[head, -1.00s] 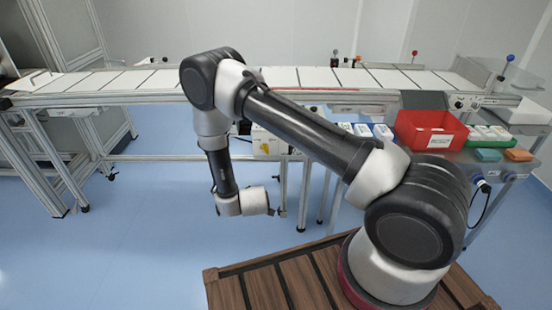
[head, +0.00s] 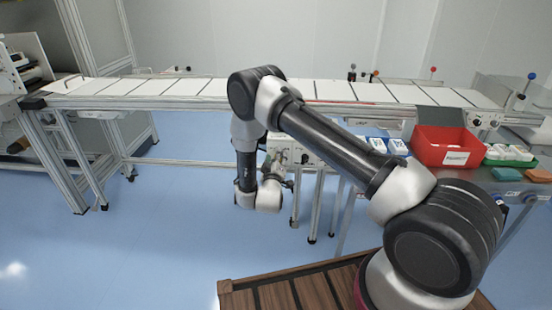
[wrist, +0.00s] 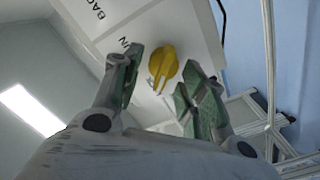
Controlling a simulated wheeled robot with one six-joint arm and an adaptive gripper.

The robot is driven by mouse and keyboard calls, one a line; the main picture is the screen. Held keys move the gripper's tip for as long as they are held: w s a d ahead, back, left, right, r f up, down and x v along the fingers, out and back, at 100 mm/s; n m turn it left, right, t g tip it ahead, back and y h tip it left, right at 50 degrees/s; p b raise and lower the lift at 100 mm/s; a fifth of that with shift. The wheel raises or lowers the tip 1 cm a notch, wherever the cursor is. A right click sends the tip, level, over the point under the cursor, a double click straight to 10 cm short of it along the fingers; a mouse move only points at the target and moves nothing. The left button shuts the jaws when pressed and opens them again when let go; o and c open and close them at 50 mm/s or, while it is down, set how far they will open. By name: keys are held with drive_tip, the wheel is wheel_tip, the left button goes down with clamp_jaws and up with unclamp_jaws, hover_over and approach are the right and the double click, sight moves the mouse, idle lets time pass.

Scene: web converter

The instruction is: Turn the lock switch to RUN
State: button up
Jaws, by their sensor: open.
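The lock switch is a yellow knob (wrist: 163,66) on a white panel (wrist: 195,30) in the wrist view. Black lettering beside it reads "BAC…" and "…UN", the latter partly hidden by a finger. My gripper (wrist: 162,78) is open, with one green-padded finger to the left of the knob and the other to its lower right. The knob shows between them; whether either finger touches it I cannot tell. In the head view my gripper (head: 278,168) is in front of the control box (head: 309,152) under the conveyor, and the knob is hidden there.
The conveyor (head: 210,88) with white sheets runs above the box. A red bin (head: 445,150) and a green tray (head: 508,158) stand on the side table to the right. Metal legs (head: 318,205) stand beside my gripper. The blue floor (head: 130,250) at left is clear.

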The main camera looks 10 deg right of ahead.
drive_tip(key=shift+w+d, duration=0.1)
drive_tip(key=shift+w, duration=0.1)
drive_tip(key=c, duration=0.9)
drive_tip(key=shift+m, duration=0.3)
drive_tip(key=m, duration=0.3)
drive_tip(key=shift+s+d+r+m, duration=0.1)
drive_tip(key=shift+d+r+m, duration=0.1)
drive_tip(key=shift+m, duration=0.1)
drive_tip(key=m, duration=0.4)
drive_tip(key=shift+d+m, duration=0.25)
drive_tip(key=shift+m, duration=0.05)
drive_tip(key=m, duration=0.4)
drive_tip(key=shift+s+d+m, duration=0.15)
drive_tip(key=shift+d+m, duration=0.1)
drive_tip(key=shift+m, duration=0.05)
drive_tip(key=shift+s+d+f+m, duration=0.1)
drive_tip(key=shift+d+m, duration=0.05)
drive_tip(key=shift+m, duration=0.95)
drive_tip(key=shift+d+f+m, duration=0.1)
drive_tip(key=shift+m, duration=1)
